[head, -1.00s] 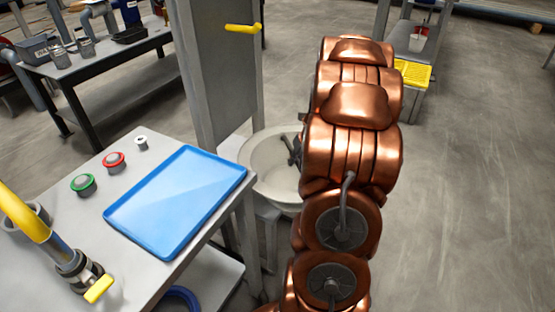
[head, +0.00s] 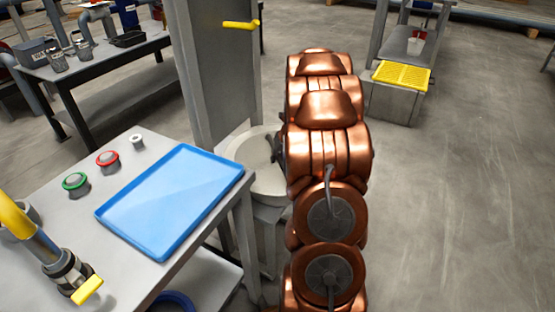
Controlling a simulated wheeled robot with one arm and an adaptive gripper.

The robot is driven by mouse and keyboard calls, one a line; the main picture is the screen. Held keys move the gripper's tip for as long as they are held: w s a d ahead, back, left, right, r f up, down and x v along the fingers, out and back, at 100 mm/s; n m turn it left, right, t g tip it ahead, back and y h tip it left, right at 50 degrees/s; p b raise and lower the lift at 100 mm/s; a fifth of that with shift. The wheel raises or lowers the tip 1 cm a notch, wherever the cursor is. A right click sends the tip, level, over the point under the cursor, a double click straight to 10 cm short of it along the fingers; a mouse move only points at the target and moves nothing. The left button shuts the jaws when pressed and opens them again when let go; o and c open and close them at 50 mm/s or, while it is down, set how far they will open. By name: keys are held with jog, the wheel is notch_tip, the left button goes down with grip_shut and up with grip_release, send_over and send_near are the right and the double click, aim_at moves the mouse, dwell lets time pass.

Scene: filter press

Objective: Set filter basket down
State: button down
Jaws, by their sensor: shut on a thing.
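A wide, pale round bowl-shaped thing (head: 240,153), which looks like the filter basket, is beside the grey post. My copper arm covers its right side. A dark part of my gripper (head: 274,150) shows over its inside, at the arm's left edge. My gripper is shut on it, but the fingertips and the grip point are mostly hidden. A grey stand (head: 268,214) is just below the bowl in the picture. I cannot tell whether the two touch.
A grey table (head: 130,165) at the left holds a blue tray (head: 175,200), green and red buttons and a yellow-handled valve (head: 85,288). A tall grey post (head: 215,75) rises behind. A box with a yellow grate (head: 403,75) stands right. The right floor is clear.

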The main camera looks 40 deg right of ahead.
jog(key=shift+p, duration=0.3)
jog(key=c, duration=1.1)
grip_release()
jog(key=shift+f, duration=0.1)
jog(key=shift+b, duration=0.35)
jog(key=shift+p+v, duration=1.9)
jog(key=shift+v, duration=4.3)
jog(key=shift+w, duration=0.1)
